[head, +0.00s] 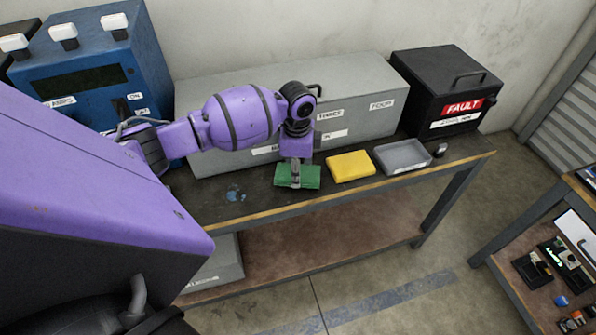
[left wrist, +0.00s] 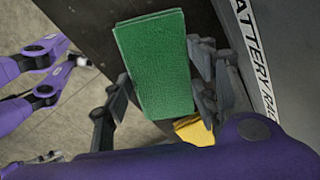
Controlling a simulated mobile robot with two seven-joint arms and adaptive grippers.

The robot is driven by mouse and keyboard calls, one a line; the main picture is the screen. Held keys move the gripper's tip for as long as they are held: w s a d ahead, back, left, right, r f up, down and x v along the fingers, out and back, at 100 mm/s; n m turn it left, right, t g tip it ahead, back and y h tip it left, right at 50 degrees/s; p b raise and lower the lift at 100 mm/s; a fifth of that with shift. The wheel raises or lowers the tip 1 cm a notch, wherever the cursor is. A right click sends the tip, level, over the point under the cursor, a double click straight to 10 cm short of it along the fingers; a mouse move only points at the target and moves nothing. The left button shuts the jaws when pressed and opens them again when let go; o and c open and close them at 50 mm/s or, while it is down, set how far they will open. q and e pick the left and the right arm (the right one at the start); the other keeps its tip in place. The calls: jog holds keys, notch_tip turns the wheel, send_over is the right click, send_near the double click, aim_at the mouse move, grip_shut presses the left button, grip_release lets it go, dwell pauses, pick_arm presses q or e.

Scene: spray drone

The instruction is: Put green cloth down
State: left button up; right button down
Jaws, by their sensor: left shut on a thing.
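The green cloth (head: 312,177) is a flat, folded rectangle at the table's edge area, in front of the long grey case. My left gripper (head: 295,172) points down from above and is shut on the cloth. In the left wrist view the cloth (left wrist: 155,65) lies between the dark fingers of my left gripper (left wrist: 160,95). I cannot tell whether the cloth touches the tabletop.
The long grey case (head: 360,105) and a black fault box (head: 447,88) stand behind. Bare tabletop (head: 222,205) with a bluish stain is left.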

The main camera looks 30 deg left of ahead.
pick_arm(q)
jog(key=shift+f, duration=0.55)
jog(key=shift+f, duration=0.15)
jog(key=o, duration=1)
notch_tip(320, 180, up, 12)
jog(key=shift+r, duration=0.15)
jog(key=shift+s, duration=0.1)
